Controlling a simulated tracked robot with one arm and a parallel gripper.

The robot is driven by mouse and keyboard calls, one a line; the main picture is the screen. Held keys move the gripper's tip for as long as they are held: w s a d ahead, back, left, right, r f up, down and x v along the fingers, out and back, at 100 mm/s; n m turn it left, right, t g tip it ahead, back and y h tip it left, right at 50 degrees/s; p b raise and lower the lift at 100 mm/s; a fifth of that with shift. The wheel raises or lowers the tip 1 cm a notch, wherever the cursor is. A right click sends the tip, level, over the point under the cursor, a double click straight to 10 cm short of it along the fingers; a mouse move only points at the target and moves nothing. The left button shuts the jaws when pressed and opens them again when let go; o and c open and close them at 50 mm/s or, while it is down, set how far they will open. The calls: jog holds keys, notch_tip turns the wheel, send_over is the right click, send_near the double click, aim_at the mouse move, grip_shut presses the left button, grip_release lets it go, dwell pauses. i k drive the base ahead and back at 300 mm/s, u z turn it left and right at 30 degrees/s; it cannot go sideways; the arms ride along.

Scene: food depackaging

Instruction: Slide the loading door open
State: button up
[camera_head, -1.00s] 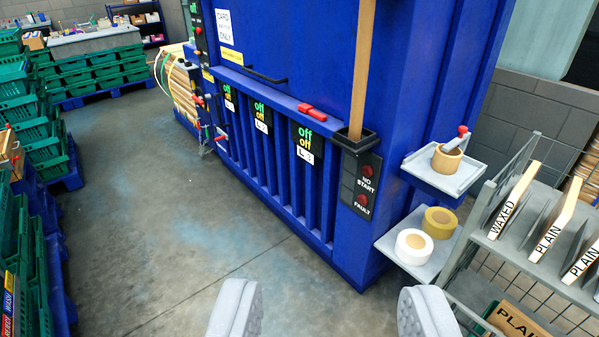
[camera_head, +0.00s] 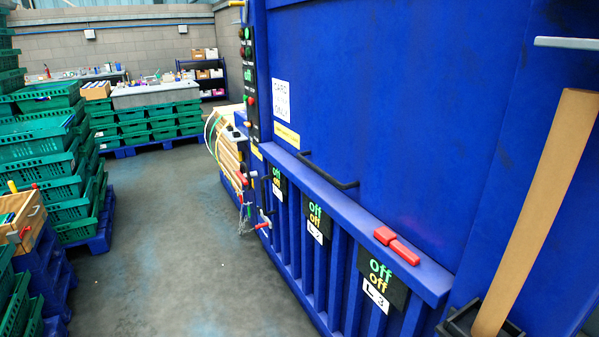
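A large blue machine stands on the right. Its broad upper blue panel (camera_head: 390,110), which looks to be the loading door, carries a white "CARD ONLY" sign (camera_head: 282,100). The panel shows no open gap. A black bar handle (camera_head: 328,172) runs along its lower edge, just above a blue ledge (camera_head: 350,218). My gripper is not in view, so I cannot tell its state or what it touches.
A red object (camera_head: 397,246) lies on the ledge. A wooden board (camera_head: 540,205) leans at the right in a black holder (camera_head: 480,322). Green crates (camera_head: 70,215) are stacked at the left. Clear grey floor (camera_head: 165,250) runs between them and the machine.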

aim_at(399, 106)
jog(key=u, duration=0.2)
jog(key=i, duration=2.05)
jog(key=u, duration=0.2)
